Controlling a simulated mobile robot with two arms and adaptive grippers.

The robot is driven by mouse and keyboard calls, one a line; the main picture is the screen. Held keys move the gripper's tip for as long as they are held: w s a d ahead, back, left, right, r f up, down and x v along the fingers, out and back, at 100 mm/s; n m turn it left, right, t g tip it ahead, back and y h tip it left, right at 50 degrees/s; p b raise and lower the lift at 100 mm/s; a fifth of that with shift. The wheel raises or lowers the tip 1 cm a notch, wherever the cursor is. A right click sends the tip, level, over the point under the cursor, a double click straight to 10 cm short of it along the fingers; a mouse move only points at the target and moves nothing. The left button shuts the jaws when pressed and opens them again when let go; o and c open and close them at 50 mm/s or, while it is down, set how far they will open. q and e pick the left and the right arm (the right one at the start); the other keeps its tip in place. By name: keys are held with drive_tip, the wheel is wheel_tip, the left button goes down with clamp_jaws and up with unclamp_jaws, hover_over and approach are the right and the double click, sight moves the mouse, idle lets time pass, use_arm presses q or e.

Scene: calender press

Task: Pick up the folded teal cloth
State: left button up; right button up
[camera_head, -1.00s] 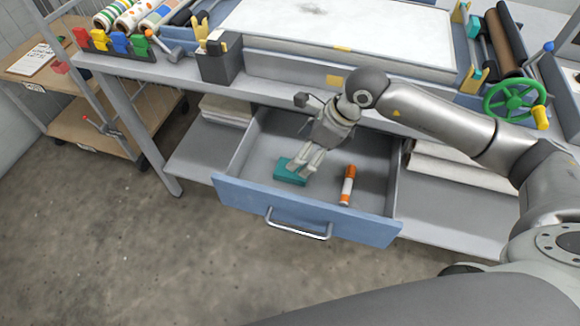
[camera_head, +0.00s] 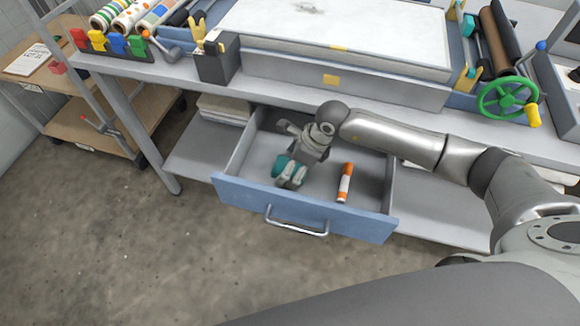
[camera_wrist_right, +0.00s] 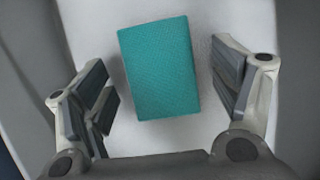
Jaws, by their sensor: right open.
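The folded teal cloth (camera_head: 280,166) lies on the floor of the open blue drawer, toward its left side. My right gripper (camera_head: 288,183) is down in the drawer over the cloth and partly covers it in the head view. In the right wrist view the cloth (camera_wrist_right: 159,68) shows as a flat teal block between the two open fingers of the right gripper (camera_wrist_right: 162,108), with a gap on each side. No finger appears to touch it. My left gripper is not in view.
An orange and white tube (camera_head: 345,183) lies in the drawer (camera_head: 262,200) right of the gripper. The drawer's walls surround the hand. Above is the bench with the press bed (camera_head: 335,35) and a green handwheel (camera_head: 507,98).

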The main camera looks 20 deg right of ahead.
drive_tip(key=shift+f+b, duration=0.35)
idle(0.6)
drive_tip(key=shift+s, duration=0.15)
drive_tip(key=c, duration=1)
